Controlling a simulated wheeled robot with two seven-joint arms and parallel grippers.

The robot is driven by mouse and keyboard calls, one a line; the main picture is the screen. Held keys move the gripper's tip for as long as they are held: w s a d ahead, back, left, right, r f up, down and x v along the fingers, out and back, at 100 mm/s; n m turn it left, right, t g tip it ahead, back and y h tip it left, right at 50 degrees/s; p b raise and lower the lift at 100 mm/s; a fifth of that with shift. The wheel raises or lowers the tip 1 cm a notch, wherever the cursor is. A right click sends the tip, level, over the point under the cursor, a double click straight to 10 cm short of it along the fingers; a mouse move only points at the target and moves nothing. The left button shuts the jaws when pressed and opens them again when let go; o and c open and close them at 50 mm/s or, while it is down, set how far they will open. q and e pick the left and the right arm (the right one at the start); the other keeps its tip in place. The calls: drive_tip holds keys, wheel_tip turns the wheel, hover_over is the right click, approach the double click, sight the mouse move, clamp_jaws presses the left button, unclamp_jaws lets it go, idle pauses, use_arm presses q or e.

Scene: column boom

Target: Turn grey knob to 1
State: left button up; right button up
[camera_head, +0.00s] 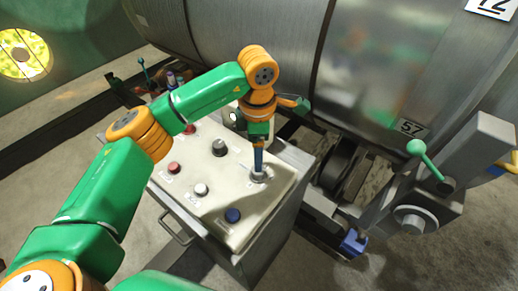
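The control panel (215,170) is a pale, sloped top on a grey metal box. A grey knob (259,178) sits near its right edge, with small markings around it that are too small to read. My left gripper (258,168) points down at this knob from above, its fingertips at or very close to it. The fingers partly hide the knob, and I cannot tell whether they grip it or which number it points to. A darker grey-black knob (219,147) stands further back on the panel. My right gripper is not in view.
The panel also has red buttons (174,168), a white button (201,189) and a blue button (232,215). A large metal cylinder (400,60) lies behind. A green-handled lever (424,158) stands on machinery at the right. Floor is clear at the lower right.

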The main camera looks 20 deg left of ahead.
sight(257, 178)
use_arm(q)
drive_tip(key=f, duration=0.1)
drive_tip(key=s+f+p, duration=0.1)
drive_tip(key=f, duration=0.3)
drive_tip(key=shift+s+d+p, duration=0.25)
drive_tip(key=shift+d+p, duration=0.1)
drive_tip(key=shift+w+a+f, duration=0.15)
drive_tip(key=shift+w+f, duration=0.2)
drive_tip(key=shift+f, duration=0.15)
clamp_jaws()
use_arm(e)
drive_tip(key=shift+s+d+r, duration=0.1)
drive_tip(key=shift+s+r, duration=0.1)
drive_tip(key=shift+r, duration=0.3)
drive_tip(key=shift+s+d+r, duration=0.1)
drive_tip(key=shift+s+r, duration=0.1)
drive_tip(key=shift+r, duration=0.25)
